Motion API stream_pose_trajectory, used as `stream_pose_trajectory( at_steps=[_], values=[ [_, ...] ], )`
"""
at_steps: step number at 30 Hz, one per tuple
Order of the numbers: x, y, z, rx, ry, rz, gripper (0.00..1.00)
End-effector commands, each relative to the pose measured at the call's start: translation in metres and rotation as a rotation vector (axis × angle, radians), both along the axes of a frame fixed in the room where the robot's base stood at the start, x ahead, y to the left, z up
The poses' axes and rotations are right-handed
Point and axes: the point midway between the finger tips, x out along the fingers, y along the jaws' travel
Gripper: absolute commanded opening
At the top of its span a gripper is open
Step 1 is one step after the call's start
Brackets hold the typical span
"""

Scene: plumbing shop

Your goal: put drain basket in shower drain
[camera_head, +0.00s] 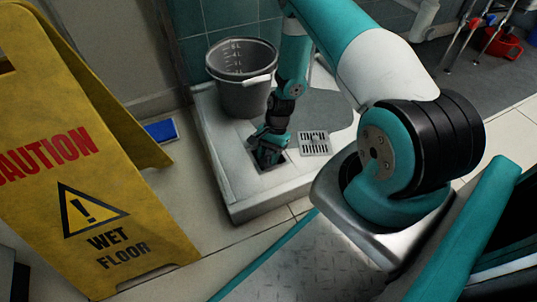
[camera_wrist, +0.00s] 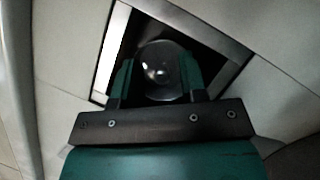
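The shower drain (camera_head: 271,166) is a dark square opening in the pale shower tray (camera_head: 222,152); its metal frame (camera_wrist: 228,76) shows in the wrist view. My gripper (camera_head: 266,157) points down at the drain. In the wrist view, the drain basket (camera_wrist: 160,70), a round dark metal cup with a shiny centre, sits between the two green fingers of my gripper (camera_wrist: 158,78). The fingers appear to touch it on both sides. The basket shows inside the frame's outline; its exact depth is unclear. In the head view the gripper hides the basket.
A slotted square drain cover (camera_head: 315,143) lies on the tray right of the drain. A grey bucket (camera_head: 242,90) stands behind. A yellow wet-floor sign (camera_head: 85,170) stands at left, with a blue object (camera_head: 161,131) behind it. A red container (camera_head: 503,43) is at far right.

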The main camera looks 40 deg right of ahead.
Motion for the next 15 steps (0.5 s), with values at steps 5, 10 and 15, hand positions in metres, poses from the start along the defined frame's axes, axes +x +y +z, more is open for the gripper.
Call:
stream_pose_trajectory(
  at_steps=[5,10,15],
  values=[
    [0.000,0.000,0.000,0.000,0.000,0.000,0.41],
    [0.001,-0.002,0.010,0.000,0.000,-0.001,0.41],
    [0.006,-0.014,0.042,-0.001,-0.003,-0.002,0.41]
  ],
)
